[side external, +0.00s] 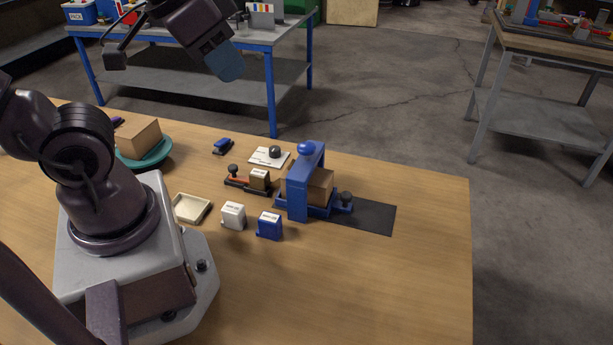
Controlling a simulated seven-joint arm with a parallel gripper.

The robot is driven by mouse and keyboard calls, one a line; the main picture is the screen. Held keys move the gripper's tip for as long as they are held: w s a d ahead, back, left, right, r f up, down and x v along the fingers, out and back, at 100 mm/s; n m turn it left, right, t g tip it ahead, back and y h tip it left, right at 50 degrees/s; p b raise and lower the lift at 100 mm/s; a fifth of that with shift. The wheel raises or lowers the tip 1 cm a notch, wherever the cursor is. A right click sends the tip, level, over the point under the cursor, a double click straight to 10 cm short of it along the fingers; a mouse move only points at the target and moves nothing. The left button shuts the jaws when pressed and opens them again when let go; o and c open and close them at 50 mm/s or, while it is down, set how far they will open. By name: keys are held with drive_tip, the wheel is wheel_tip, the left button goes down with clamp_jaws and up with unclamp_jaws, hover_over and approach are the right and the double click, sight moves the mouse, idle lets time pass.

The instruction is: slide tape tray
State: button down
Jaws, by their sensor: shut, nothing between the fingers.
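My gripper (226,62) is raised high above the far side of the table, with its blue fingers shut and empty, well apart from everything on the tabletop. A blue arch-shaped frame (299,186) with a round top knob stands right of the table's middle. A brown box (321,187) sits under the arch on a low blue tray (328,211) with a black knob (346,198) at its right end. I cannot tell which is the tape tray.
A dark mat (370,217) extends right of the blue tray. A white block (233,215), a blue block (269,225) and a shallow beige tray (192,208) stand in front. A white card (270,158) and a teal dish (147,156) with a box lie behind. The front right tabletop is clear.

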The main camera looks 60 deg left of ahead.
drive_tip(key=c, duration=1.3)
unclamp_jaws()
drive_tip(key=shift+w+f, duration=0.1)
drive_tip(key=shift+f, duration=0.15)
drive_tip(key=o, duration=0.4)
drive_tip(key=w+f+g, duration=0.2)
drive_tip(key=w+f, duration=0.1)
drive_tip(key=shift+f+g, duration=0.2)
drive_tip(key=shift+g, duration=0.1)
drive_tip(key=n+g, duration=0.3)
drive_tip(key=n, duration=2.4)
approach(347, 194)
wheel_tip(347, 194, down, 9)
drive_tip(key=shift+c, duration=0.2)
